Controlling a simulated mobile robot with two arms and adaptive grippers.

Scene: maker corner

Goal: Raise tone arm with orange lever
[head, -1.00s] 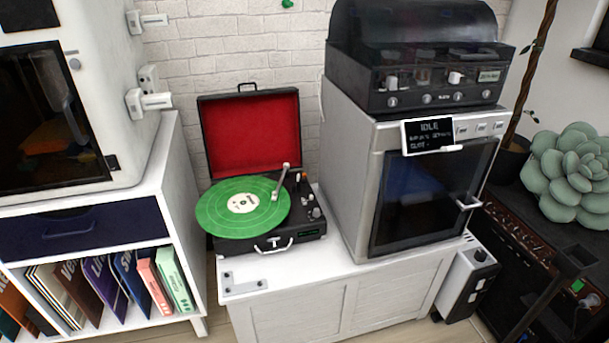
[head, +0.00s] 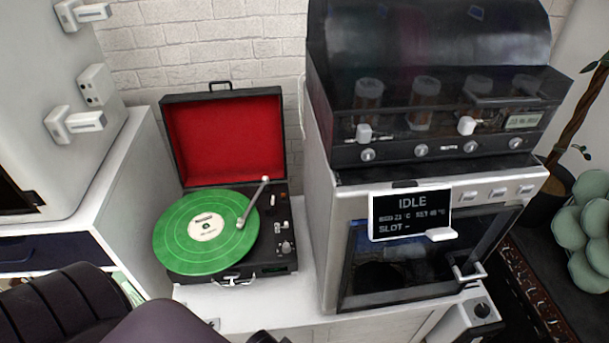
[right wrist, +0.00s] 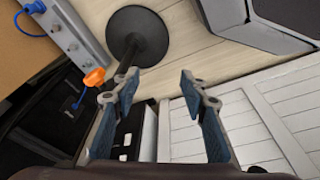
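A black suitcase turntable (head: 262,262) with a raised red-lined lid (head: 225,140) stands open on a white cabinet in the head view. A green record (head: 185,245) lies on it. The silver tone arm (head: 254,200) reaches from its pivot at the back right to over the record's right side; I cannot tell whether its tip touches. A tiny orange part (head: 283,195), apparently the lever, sits right of the pivot. My right gripper (right wrist: 158,85) is open and empty in the right wrist view, above the floor beside a white cabinet. My left gripper is not in view.
A silver oven-like machine (head: 325,225) with an IDLE display (head: 411,213) stands right of the turntable, a dark-hooded unit (head: 430,130) on top. A white cabinet (head: 130,175) stands left. The right wrist view shows a black round base (right wrist: 150,38) and an orange knob (right wrist: 94,77).

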